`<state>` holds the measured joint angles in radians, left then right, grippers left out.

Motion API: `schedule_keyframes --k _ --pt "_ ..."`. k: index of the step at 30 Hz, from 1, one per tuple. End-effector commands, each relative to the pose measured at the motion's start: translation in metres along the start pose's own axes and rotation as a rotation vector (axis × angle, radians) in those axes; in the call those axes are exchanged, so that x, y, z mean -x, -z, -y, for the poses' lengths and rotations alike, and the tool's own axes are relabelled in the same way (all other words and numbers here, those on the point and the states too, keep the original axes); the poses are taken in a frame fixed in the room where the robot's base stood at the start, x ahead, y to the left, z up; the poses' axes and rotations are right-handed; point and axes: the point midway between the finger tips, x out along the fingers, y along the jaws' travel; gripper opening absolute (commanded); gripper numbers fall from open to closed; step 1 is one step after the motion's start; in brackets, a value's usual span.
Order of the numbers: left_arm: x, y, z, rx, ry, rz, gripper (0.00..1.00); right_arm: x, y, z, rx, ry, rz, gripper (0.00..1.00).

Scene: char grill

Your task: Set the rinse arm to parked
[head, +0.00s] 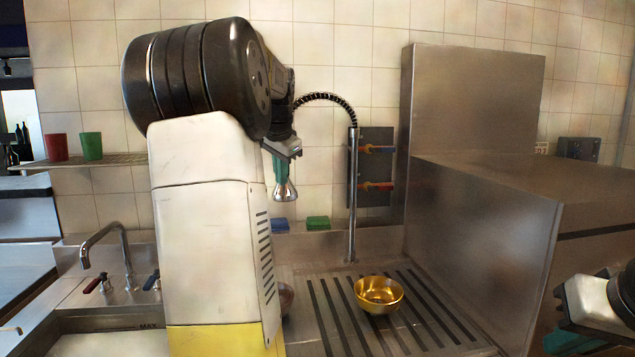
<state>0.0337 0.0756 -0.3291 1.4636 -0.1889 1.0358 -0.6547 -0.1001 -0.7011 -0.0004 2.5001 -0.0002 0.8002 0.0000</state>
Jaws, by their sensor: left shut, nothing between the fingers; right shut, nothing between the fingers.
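The rinse arm is a steel riser pipe (352,200) behind the ribbed drainboard, with a black spring hose (328,97) arching left from its top. A flared metal spray head (284,192) hangs at the hose's left end, upright and pointing down. My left arm comes down in front of the hose's left part. My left gripper (277,168), with teal fingers, is at the spray head and overlaps it in the picture; I cannot tell whether they touch. It is shut and empty. My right gripper (572,342) is shut and empty at the lower right edge, away from the rinse arm.
A gold bowl (379,294) stands on the drainboard (430,318). A tall steel cabinet (480,210) stands to the right. A sink with a faucet (110,245) is at the left. Green and blue sponges (318,222) lie on the back ledge. Red and green cups (92,146) stand on a shelf.

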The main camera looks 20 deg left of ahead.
Motion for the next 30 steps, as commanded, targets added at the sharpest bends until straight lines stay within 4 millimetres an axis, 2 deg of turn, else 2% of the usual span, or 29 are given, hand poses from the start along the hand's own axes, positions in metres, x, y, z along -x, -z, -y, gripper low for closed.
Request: schedule_keyframes --k 1,9,13,18,30 --pt "0.011 -0.001 0.004 0.002 0.004 -0.005 0.00 0.000 0.000 0.000 0.000 0.000 0.000 0.00" --pt "0.061 -0.007 0.011 0.001 0.001 -0.006 0.00 0.000 0.000 0.000 0.000 0.000 0.001 0.00" --pt "0.077 -0.010 0.014 0.000 -0.001 -0.004 0.00 0.000 0.000 0.000 0.000 0.000 0.001 0.00" --pt "0.088 -0.011 0.016 -0.001 -0.002 -0.003 0.00 0.000 0.000 0.000 0.000 0.000 0.001 0.00" --pt "0.088 -0.011 0.015 -0.002 -0.003 -0.003 0.00 0.000 0.000 0.000 0.000 0.000 0.001 0.00"
